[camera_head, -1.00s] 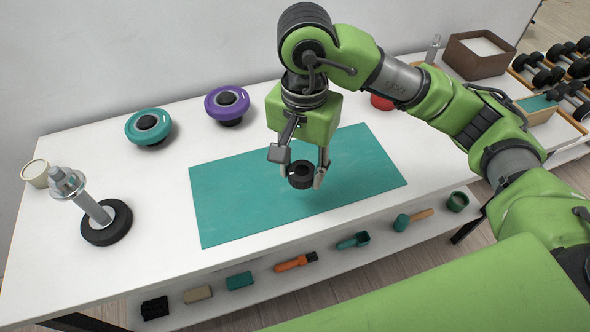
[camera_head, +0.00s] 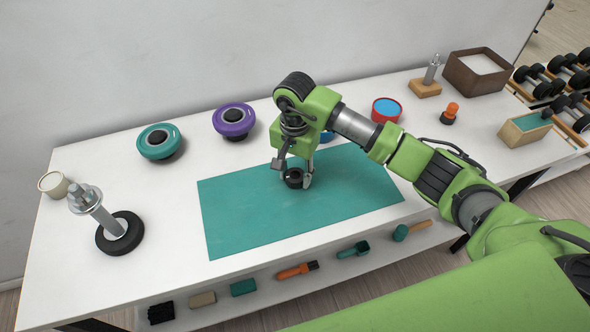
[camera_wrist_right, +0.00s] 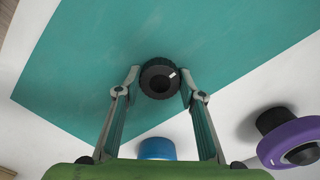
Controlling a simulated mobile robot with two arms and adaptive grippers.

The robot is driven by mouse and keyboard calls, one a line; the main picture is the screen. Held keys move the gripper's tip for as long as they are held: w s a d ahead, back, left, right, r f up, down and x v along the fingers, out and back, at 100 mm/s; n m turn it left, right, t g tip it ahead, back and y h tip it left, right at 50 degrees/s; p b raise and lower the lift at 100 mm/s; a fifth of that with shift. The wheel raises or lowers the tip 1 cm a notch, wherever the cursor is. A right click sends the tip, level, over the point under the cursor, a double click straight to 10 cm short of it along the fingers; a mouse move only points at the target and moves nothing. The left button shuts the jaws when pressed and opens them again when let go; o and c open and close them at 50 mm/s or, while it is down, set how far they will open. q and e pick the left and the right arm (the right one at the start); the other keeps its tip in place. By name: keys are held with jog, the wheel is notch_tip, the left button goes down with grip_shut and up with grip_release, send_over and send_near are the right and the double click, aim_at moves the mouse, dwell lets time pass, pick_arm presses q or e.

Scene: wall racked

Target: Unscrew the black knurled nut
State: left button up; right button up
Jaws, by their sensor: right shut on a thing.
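The black knurled nut (camera_head: 294,180) is between the two fingers of my right gripper (camera_head: 296,176), over the teal mat (camera_head: 232,219). The gripper is shut on its sides. In the right wrist view the nut (camera_wrist_right: 158,80) shows a dark round hole and a small white mark. It is at or just above the mat; I cannot tell if it touches. My left gripper is not in view.
A teal ring piece (camera_head: 157,140) and a purple one (camera_head: 233,119) stand behind the mat. A blue-topped red tin (camera_head: 386,110), a brown box (camera_head: 479,75) and a wooden block (camera_head: 524,128) are on the right. The mat around the nut is clear.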

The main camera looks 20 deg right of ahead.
jog(key=shift+f, duration=0.1)
jog(key=shift+f, duration=0.1)
jog(key=shift+f+b, duration=0.15)
jog(key=shift+b, duration=0.2)
jog(key=o, duration=1.2)
